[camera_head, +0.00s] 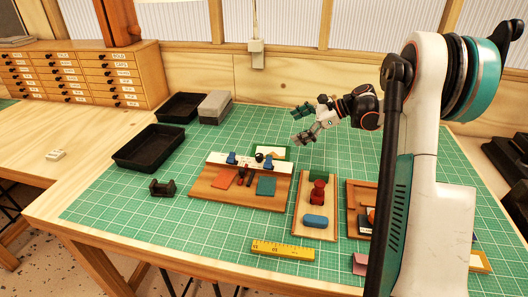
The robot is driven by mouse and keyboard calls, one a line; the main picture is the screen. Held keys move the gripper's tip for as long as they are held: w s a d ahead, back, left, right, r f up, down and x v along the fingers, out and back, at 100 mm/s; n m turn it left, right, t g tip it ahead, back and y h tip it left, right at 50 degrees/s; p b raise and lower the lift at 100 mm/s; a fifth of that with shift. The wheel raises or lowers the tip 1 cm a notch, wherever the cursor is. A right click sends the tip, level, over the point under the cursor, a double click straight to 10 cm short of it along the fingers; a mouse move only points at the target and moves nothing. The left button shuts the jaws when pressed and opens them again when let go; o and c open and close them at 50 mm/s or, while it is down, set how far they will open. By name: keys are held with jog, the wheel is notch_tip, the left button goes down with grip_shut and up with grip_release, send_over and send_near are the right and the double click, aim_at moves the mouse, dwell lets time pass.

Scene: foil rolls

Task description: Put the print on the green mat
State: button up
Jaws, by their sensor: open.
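The green mat (110,205) is a large gridded sheet covering most of the tabletop. I cannot tell for certain which thing is the print. A small white and yellow sheet with a green edge (274,152) lies on the mat behind the wooden board, partly hidden by that board's white strip. My gripper (297,125) is open and empty. It hangs above the mat, to the right of and higher in the picture than that sheet, apart from it.
A wooden board (205,187) with colored pieces stands at the centre; a second board (299,222) holds red and blue items. A third board (353,200) is partly behind my arm. Black trays (126,158) and a grey block (216,105) are back left. A yellow ruler (283,250) lies in front.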

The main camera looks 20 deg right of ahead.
jog(key=d+f, duration=0.2)
jog(key=d+f+m+y, duration=0.1)
jog(key=d, duration=0.1)
jog(key=d+f+m, duration=0.1)
jog(key=d+f, duration=0.1)
jog(key=shift+s+d+f+y, duration=0.15)
jog(key=shift+s+f+y, duration=0.2)
jog(key=shift+s+y, duration=0.05)
jog(key=shift+f, duration=0.2)
jog(key=b, duration=0.2)
send_near(276, 153)
jog(key=a, duration=0.1)
jog(key=w+a, duration=0.1)
jog(key=shift+w+a+r, duration=0.1)
jog(key=shift+a+r, duration=0.25)
jog(key=shift+r, duration=0.05)
jog(key=shift+b+x, duration=1.25)
jog(key=shift+x, duration=2.05)
jog(key=shift+w+r, duration=0.1)
jog(key=shift+r, duration=0.15)
jog(key=shift+c, duration=0.3)
jog(key=c, duration=0.7)
